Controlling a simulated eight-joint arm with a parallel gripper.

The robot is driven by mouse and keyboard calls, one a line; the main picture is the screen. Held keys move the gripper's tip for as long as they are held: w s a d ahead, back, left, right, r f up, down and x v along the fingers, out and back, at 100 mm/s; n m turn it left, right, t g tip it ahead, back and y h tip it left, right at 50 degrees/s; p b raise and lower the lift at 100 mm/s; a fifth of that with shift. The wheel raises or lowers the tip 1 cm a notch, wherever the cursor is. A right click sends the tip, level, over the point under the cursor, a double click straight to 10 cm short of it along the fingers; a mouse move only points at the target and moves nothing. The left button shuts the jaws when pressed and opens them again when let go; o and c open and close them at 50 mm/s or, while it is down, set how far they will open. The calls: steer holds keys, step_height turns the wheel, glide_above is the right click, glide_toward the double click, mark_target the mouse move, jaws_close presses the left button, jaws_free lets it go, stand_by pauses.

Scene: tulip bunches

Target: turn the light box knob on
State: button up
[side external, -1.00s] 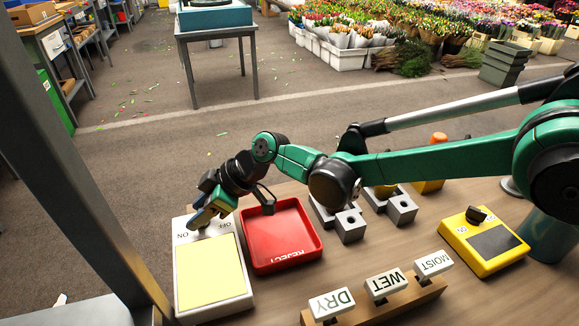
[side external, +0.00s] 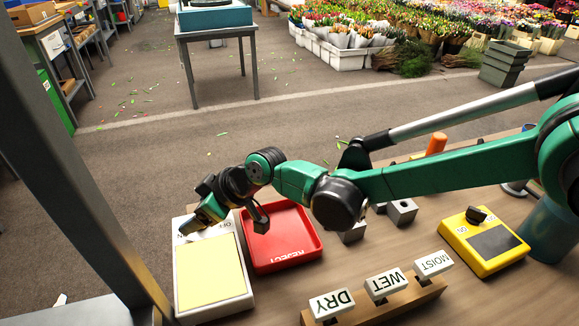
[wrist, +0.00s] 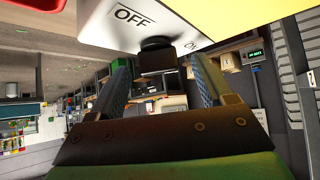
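The light box (side external: 243,288) is a white box with a pale yellow panel (side external: 209,272), at the lower left of the side view. Its black knob (wrist: 155,50) shows in the wrist view between the OFF label (wrist: 130,15) and the partly cut-off ON label (wrist: 192,45). My gripper (wrist: 158,68) is open, with one finger on each side of the knob and visible gaps between. In the side view my gripper (side external: 190,227) is low over the labelled end of the box and hides the knob. Which way the knob points is hard to tell.
A red REJECT tray (side external: 316,258) stands just right of the light box. Grey blocks (side external: 402,211), a yellow device with a black knob (side external: 483,262) and a rack of DRY, WET and MOIST signs (side external: 395,303) are further right. A grey post (side external: 75,170) rises at left.

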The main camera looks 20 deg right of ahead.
steer(key=shift+d+r, duration=0.1)
steer(key=shift+v, duration=2.7)
